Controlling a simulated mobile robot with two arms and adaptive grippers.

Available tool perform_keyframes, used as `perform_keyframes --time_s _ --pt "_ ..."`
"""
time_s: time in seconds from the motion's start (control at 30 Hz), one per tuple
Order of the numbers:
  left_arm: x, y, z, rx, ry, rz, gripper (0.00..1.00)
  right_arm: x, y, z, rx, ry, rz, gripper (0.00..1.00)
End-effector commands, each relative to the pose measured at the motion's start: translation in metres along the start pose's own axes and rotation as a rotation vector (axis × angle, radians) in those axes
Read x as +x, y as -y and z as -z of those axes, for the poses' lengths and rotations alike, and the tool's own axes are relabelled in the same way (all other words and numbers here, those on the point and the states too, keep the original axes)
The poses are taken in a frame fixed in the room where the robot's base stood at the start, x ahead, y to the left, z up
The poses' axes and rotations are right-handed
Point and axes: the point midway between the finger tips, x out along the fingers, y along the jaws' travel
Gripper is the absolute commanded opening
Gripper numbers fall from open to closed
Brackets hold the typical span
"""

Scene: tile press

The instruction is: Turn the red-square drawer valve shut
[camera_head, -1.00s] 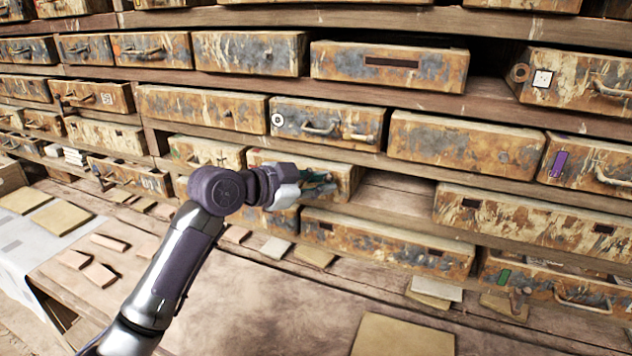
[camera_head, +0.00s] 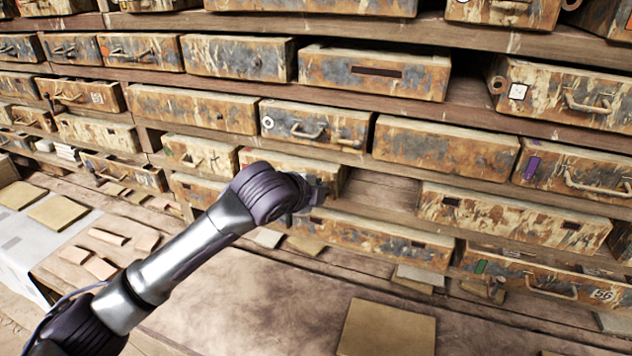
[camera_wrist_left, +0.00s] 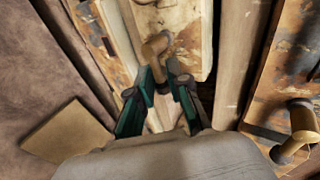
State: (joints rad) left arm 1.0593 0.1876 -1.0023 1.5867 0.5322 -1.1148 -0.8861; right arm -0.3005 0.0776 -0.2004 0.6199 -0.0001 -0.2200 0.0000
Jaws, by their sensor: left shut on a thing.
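In the left wrist view, a tan bent handle (camera_wrist_left: 157,46) stands out from a pale, worn drawer front. My left gripper (camera_wrist_left: 163,76), with dark teal fingers, is shut on the near end of this handle. My right gripper is not in view.
Rows of rusty drawers surround the arm, such as one with a white ring mark and a loop handle (camera_head: 316,125). An empty bay (camera_head: 380,188) lies just right of the arm. Square tiles (camera_head: 388,328) lie on the bench below. Another tan handle (camera_wrist_left: 296,130) juts out at right.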

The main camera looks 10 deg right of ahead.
Motion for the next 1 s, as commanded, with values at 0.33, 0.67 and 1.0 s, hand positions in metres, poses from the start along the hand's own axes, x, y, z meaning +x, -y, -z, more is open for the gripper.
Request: perform_keyframes --time_s 0.33,0.67,1.0 --pt "0.0021 -0.0037 0.0016 0.083 0.054 -0.007 0.00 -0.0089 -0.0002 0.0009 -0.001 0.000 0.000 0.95" --pt "0.0027 -0.0048 0.0015 0.091 0.059 -0.008 0.00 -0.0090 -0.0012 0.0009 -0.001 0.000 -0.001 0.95" --pt "0.0026 -0.0043 0.0012 0.090 0.059 -0.007 0.35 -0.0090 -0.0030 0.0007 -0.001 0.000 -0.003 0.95"
